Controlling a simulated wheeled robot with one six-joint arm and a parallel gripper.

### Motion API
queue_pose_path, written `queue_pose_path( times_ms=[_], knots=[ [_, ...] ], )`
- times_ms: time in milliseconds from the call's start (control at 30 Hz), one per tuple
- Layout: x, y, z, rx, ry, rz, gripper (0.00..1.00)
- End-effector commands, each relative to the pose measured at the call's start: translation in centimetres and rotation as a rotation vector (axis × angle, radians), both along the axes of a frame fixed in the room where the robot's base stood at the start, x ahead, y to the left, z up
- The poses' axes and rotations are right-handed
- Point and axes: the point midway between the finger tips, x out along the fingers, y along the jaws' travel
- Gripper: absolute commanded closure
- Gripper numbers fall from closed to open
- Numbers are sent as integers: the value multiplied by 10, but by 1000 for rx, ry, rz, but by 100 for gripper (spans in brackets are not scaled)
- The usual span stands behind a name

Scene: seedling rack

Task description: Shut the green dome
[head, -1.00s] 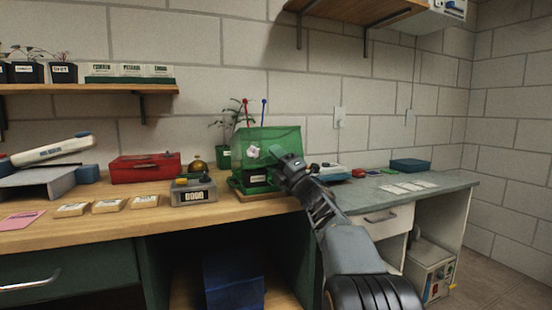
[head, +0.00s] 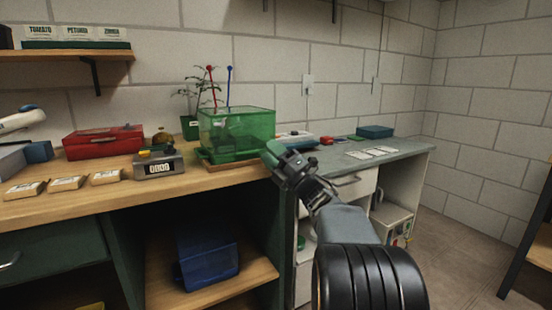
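The green dome (head: 237,127) is a see-through green box on a wooden base (head: 232,164) on the bench, in the middle of the head view. It looks upright, with its lower edge at or close to the base. I cannot tell whether it is fully seated. Dark shapes show dimly inside it. My gripper (head: 271,151) is beside the dome's lower right front corner. I cannot tell whether it touches the dome, and its fingers are too small and dark to read.
A grey box with a label (head: 159,166) and a red case (head: 103,142) stand left of the dome. A potted plant (head: 189,125) and red and blue sticks stand behind it. A blue bin (head: 208,259) is below the bench. White cards (head: 373,152) lie at right.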

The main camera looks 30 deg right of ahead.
Motion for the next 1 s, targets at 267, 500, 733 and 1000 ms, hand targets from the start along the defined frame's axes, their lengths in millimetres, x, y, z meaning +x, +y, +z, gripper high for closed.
queue_pose_path(
  times_ms=[267, 500, 733, 1000],
  knots=[
    [-14, -6, -10, 0, 1, 0, 58],
    [-14, -6, -10, -1, 0, 1, 58],
    [-14, -6, -10, 0, 1, 1, 58],
    [-5, 0, 21, 97, 79, -41, 58]
  ],
)
